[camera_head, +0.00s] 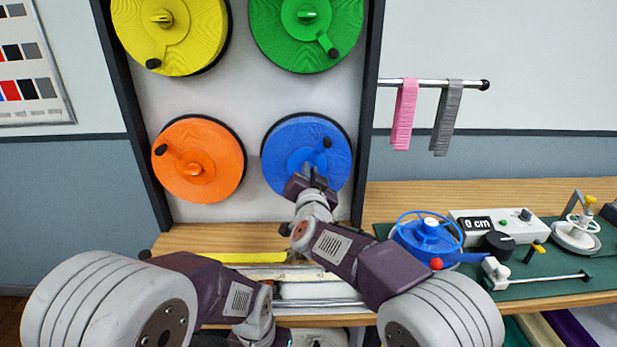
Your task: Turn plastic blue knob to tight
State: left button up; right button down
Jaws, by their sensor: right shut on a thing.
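The blue knob (285,142) is a round blue disc at the lower right of the framed wall panel. A short pointer with a black tip (327,142) points up and to the right on it. My right gripper (313,174) reaches up to the middle of this disc and is shut on its raised centre grip, which is mostly hidden behind the fingers. My left arm comes in from the lower left, low over the bench. Its gripper is not visible at the bottom edge.
Yellow (205,30), green (270,30) and orange (225,165) knobs share the panel (245,100). Pink (404,115) and grey (446,118) straps hang from a rail at right. A blue handwheel (420,250) and other devices stand on the green mat (530,285).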

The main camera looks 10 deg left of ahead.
jog(key=m+b, duration=0.2)
jog(key=m, duration=0.1)
jog(key=m+b, duration=0.2)
jog(key=m, duration=0.2)
jog(key=f+m+b, duration=0.1)
jog(key=m+b, duration=0.1)
jog(key=m, duration=0.2)
jog(key=shift+d, duration=0.25)
jog(key=shift+f+m, duration=0.1)
jog(key=shift+m, duration=0.4)
jog(key=c, duration=1.5)
grip_release()
jog(key=b+v, duration=0.1)
jog(key=v, duration=0.8)
jog(key=shift+b, duration=0.3)
